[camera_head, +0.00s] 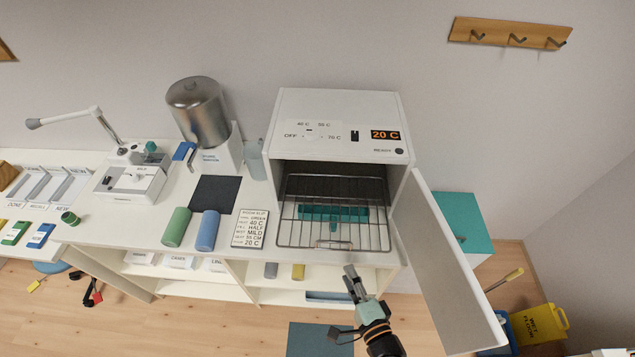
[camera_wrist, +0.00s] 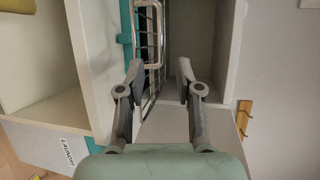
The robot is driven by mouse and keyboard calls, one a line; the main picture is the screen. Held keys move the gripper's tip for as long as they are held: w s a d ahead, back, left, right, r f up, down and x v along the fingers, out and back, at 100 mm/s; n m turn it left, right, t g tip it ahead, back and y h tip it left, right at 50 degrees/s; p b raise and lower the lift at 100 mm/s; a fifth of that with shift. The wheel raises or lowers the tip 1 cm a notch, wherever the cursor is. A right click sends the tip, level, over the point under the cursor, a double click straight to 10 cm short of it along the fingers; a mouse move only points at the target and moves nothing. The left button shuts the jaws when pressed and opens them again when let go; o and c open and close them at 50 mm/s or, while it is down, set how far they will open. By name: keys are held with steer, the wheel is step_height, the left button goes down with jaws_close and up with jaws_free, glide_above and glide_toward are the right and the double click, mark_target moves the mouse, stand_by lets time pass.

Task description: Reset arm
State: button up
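My gripper (camera_head: 352,284) is in front of the white warming cabinet (camera_head: 340,111), below its front edge and left of its open door (camera_head: 447,262). In the wrist view my gripper (camera_wrist: 160,80) has its two fingers spread apart with nothing between them. A teal thing (camera_head: 322,213) lies under or on the rack; I cannot tell which. The display reads 20 C.
A green roll (camera_head: 175,227), a blue roll (camera_head: 208,230) and a printed room slip (camera_head: 250,228) lie on the counter left of the cabinet. A metal urn (camera_head: 198,108) stands behind them. The open door bounds my right side. A yellow floor sign (camera_head: 543,323) stands farther right.

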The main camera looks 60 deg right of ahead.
steer(key=w+a+r+n+t+y, duration=0.1)
steer(key=w+a+r+n+y, duration=0.4)
steer(key=w+a+r+n, duration=0.45)
steer(key=w+a+r+n+t+y, duration=0.1)
steer(key=w+a+r+n+y, duration=0.55)
steer(key=w+a+n, duration=0.5)
steer(key=s+a+r+n, duration=0.3)
steer(key=a+r+n, duration=0.4)
steer(key=a, duration=0.2)
step_height(320, 180, up, 14)
steer(key=d+p, duration=0.1)
steer(key=p, duration=1.3)
steer(key=shift+f+m+g+h+p, duration=0.15)
steer(key=shift+m+g+h+p, duration=0.15)
steer(key=shift+g+h+p, duration=0.1)
steer(key=shift+w, duration=0.1)
